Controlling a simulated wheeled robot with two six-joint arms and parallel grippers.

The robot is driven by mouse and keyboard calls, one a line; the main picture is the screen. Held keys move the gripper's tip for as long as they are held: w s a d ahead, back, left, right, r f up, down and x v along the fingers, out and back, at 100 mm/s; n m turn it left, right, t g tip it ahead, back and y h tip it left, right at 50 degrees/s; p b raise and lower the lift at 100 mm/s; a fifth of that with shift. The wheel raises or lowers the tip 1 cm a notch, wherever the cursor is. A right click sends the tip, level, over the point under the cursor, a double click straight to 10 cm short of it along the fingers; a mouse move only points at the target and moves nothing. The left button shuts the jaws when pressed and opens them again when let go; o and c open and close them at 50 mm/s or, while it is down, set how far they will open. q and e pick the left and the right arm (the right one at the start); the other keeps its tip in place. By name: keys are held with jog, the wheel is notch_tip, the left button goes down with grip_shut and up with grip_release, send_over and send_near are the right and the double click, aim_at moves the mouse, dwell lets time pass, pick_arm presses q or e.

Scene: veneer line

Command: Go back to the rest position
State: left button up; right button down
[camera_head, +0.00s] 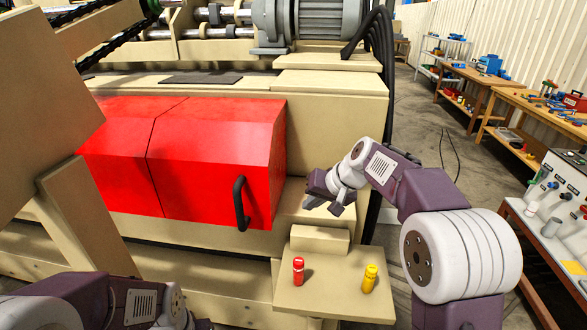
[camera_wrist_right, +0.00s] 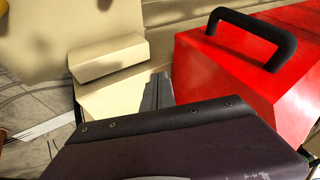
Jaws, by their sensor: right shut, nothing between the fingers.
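My right gripper (camera_head: 324,203) is shut and empty. In the head view it is just right of the red cover (camera_head: 215,150), above a beige ledge of the machine. In the right wrist view the shut fingers (camera_wrist_right: 158,92) point at the beige surface, and the red cover (camera_wrist_right: 225,75) with its black handle (camera_wrist_right: 255,35) is to their right. The fingers are apart from the handle (camera_head: 241,203). My left arm shows at the bottom left of the head view, but its fingers are not visible.
A beige shelf (camera_head: 325,300) below my right gripper bears a red bottle-like item (camera_head: 298,271) and a yellow one (camera_head: 370,278). A control panel (camera_head: 555,205) stands at the right edge, near my right arm. Workbenches (camera_head: 520,105) line the wall. Floor is open between.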

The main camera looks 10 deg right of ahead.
jog(key=s+d+f+g+h, duration=0.2)
jog(key=s+d+f, duration=0.1)
jog(key=s+f, duration=0.6)
jog(key=s+d+f+n+g+h, duration=0.1)
jog(key=s+d+f, duration=0.3)
jog(key=s+f, duration=0.5)
jog(key=s+g+h, duration=0.1)
jog(key=s, duration=0.7)
jog(key=shift+s+d+f+g, duration=0.25)
jog(key=shift+f+g, duration=0.05)
jog(key=shift+f, duration=0.1)
